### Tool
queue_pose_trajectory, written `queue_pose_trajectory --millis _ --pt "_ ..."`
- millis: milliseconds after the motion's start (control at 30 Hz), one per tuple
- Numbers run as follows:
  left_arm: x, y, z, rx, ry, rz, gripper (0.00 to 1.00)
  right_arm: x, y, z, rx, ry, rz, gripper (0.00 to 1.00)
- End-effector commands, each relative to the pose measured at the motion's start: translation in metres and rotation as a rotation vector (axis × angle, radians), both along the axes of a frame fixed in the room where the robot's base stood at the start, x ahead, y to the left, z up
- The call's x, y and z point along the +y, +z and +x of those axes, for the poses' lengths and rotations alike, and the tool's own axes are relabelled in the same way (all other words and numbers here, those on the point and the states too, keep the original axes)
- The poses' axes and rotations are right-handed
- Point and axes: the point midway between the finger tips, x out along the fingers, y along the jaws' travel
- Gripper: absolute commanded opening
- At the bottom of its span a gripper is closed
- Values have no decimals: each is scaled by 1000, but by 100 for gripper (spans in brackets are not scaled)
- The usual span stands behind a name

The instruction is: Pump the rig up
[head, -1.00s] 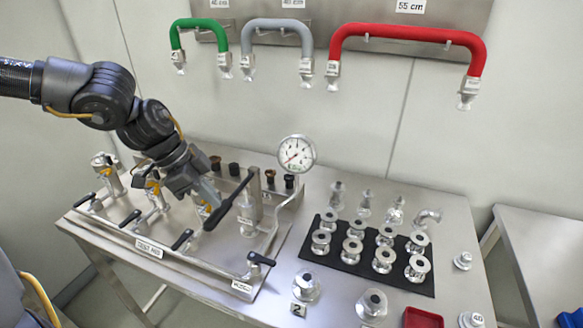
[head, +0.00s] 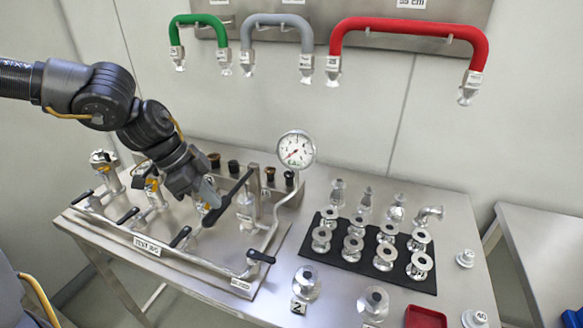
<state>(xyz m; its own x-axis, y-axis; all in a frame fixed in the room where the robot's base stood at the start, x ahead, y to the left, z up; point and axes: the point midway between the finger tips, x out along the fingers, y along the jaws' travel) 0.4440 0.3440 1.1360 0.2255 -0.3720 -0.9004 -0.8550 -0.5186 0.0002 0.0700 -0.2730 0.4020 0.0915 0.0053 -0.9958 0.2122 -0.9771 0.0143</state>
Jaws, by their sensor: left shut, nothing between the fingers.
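The test rig (head: 150,247) is a metal plate on the table with a pipe and several black-handled valves. Its pump has a long black lever (head: 228,197), tilted with its grip end low at the left. My left gripper (head: 211,203) is shut and empty, at the lever's lower end; whether it touches the lever I cannot tell. The round pressure gauge (head: 296,149) stands on a bent pipe at the rig's right, its red needle pointing to the lower left. My right gripper is not in view.
Several metal fittings stand on a black mat (head: 345,256) at the right. A red tray (head: 425,317) lies at the front. Green (head: 197,20), grey (head: 277,20) and red (head: 408,28) hoses hang on the wall. A second table (head: 540,250) stands at the right.

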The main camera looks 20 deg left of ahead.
Motion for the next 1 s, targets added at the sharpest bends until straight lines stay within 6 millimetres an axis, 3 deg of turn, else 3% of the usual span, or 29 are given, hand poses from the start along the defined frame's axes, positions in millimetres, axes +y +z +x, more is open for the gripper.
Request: queue_pose_trajectory --millis 267,900,1000 --pt "0 -6 0 0 0 0 0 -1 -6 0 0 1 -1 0" --pt "0 -65 -1 4 0 0 0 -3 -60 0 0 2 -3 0" --pt "0 -57 -1 4 0 0 0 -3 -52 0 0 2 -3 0"
